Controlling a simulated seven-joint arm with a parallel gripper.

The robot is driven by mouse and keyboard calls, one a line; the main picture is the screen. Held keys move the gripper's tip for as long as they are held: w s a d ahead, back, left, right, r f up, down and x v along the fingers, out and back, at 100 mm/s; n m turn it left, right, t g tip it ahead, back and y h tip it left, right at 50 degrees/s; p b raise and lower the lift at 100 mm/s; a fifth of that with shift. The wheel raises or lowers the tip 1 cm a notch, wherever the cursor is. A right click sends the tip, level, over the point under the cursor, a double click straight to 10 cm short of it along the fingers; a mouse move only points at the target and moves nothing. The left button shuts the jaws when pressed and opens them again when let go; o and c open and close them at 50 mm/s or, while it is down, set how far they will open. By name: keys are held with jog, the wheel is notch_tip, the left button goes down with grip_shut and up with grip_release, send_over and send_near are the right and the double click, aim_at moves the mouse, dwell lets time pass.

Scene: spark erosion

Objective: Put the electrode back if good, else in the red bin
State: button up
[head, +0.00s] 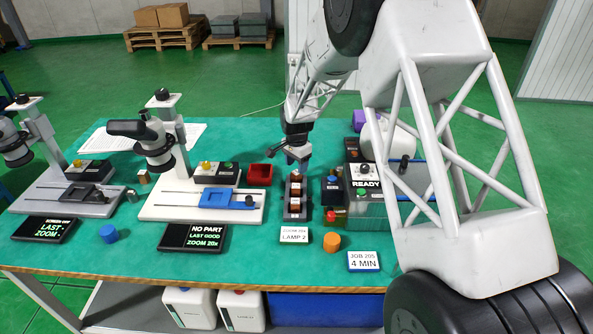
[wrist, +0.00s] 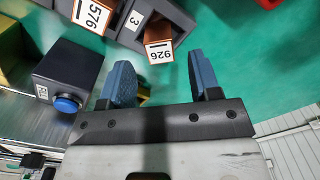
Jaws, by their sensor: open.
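My gripper (head: 297,160) is open and empty, above the far end of a dark rack (head: 294,215) of copper electrodes. In the wrist view, its blue fingers (wrist: 160,60) stand apart. A copper electrode marked 926 (wrist: 160,50) sits in the rack by a label 3, between the fingertips in the picture; its depth is unclear. Another electrode, marked 576 (wrist: 96,12), is at the top edge. The red bin (head: 260,175) stands left of the rack. The nearer microscope (head: 160,140) has a blue stage part (head: 228,200); its display (head: 205,237) reads NO PART, LAST GOOD, ZOOM 20x.
A second microscope (head: 35,150) stands at the far left. Right of the rack is a machine (head: 365,183) showing READY. Cards read LAMP 2 (head: 294,235) and JOB 205, 4 MIN (head: 363,261). An orange knob-like piece (head: 331,242) and a blue one (head: 108,233) lie in front.

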aim_at(296, 172)
notch_tip(296, 172, up, 10)
jog(key=shift+f, duration=0.25)
dwell(0.9)
jog(key=s+d+r+n+t, duration=0.1)
jog(key=s+d+r+n, duration=0.1)
jog(key=s+d+r, duration=0.7)
jog(key=s+d+r+n, duration=0.2)
jog(key=s+d+r, duration=0.2)
jog(key=s+r, duration=0.65)
jog(key=s+d+f+n, duration=0.1)
jog(key=s+d, duration=0.3)
jog(key=s, duration=1.2)
jog(key=s+d+f+n+t, duration=0.1)
jog(key=s+d+n, duration=0.2)
jog(key=s, duration=1.3)
jog(key=shift+d+f+n+t, duration=0.15)
jog(key=shift+d+n+t, duration=0.15)
jog(key=shift+d+n, duration=0.15)
